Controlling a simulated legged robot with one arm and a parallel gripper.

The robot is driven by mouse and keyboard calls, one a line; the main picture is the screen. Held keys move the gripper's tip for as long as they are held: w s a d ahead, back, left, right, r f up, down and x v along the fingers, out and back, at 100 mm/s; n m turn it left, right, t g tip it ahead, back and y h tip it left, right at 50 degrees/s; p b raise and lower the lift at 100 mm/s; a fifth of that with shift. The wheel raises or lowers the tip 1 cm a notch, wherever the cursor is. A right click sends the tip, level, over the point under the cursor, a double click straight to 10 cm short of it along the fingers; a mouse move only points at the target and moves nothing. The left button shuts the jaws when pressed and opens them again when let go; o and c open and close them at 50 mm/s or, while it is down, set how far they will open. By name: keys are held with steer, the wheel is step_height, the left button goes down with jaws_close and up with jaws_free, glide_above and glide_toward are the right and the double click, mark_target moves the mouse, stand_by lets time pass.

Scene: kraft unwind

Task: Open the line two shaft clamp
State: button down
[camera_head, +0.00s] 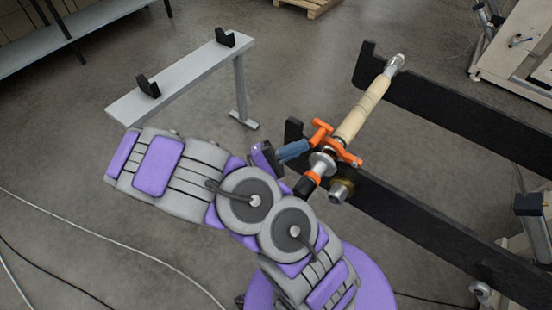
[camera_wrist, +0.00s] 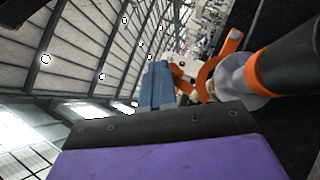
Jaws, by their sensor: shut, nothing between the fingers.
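The orange shaft clamp (camera_head: 345,154) sits around the near end of a shaft that carries a pale roll (camera_head: 362,110). The black and orange shaft end (camera_wrist: 285,65) is at right.
Two dark rails (camera_head: 450,112) run to the right, with the shaft across their ends. A grey stand (camera_head: 185,75) with two black cradles is at upper left, and its cradles are empty. A pallet (camera_head: 310,5) lies at the back. Hoses cross the floor at lower left.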

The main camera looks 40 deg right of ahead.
steer(key=r+m+y, duration=0.1)
steer(key=s+d+r+m+y, duration=0.1)
steer(key=shift+s+r, duration=0.2)
steer(key=shift+r, duration=0.2)
steer(key=shift+s, duration=0.1)
steer(key=shift+f, duration=0.1)
stand_by(1.2)
